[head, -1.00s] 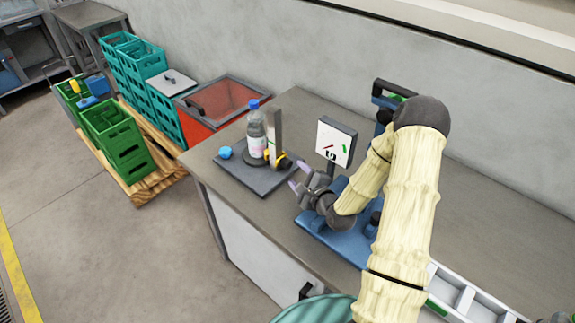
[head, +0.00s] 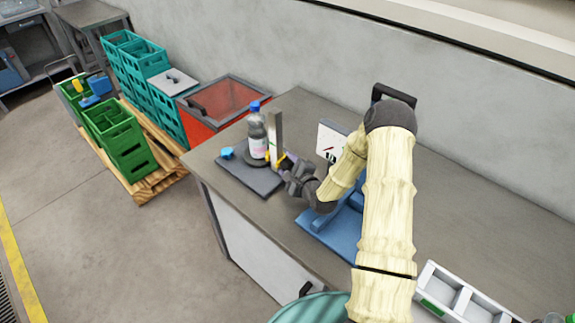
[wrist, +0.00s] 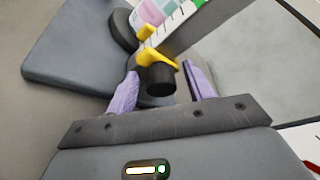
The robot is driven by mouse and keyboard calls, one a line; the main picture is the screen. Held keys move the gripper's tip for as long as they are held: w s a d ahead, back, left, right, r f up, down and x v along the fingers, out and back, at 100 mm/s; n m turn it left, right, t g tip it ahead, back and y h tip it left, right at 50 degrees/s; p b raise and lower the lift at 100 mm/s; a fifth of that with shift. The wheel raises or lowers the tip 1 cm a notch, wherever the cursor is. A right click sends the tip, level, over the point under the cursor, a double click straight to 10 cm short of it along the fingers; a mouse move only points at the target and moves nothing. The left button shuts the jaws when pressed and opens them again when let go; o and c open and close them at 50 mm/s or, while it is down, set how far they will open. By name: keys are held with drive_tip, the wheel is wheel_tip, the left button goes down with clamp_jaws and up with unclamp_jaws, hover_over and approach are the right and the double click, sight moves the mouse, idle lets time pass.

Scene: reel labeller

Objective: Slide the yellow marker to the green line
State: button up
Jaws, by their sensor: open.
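The yellow marker (wrist: 157,55) is a small slider with a black knob (wrist: 160,78), set beside a white scale with black ticks (wrist: 172,24) on an upright post (head: 276,134). In the head view the marker (head: 280,160) shows low on the post, partly hidden by my gripper (head: 288,164). In the wrist view my gripper (wrist: 161,72) is open, its purple fingers on either side of the knob; I cannot tell if they touch it. A small green patch (wrist: 192,2) shows at the wrist view's top edge; I cannot tell whether it is the green line.
A bottle with a blue cap (head: 257,134) stands behind the marker on a dark base plate (head: 254,180), with a blue knob (head: 227,153) at left. A white dial panel (head: 331,138) and a blue stand (head: 337,232) are close right of my gripper. A grey tray (head: 455,290) lies at lower right.

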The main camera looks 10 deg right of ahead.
sight(281, 144)
drive_tip(key=shift+d, duration=0.1)
drive_tip(key=shift+c, duration=0.9)
clamp_jaws()
wheel_tip(281, 144, up, 8)
drive_tip(key=p, duration=0.3)
drive_tip(key=shift+f, duration=0.1)
drive_tip(key=shift+a, duration=0.2)
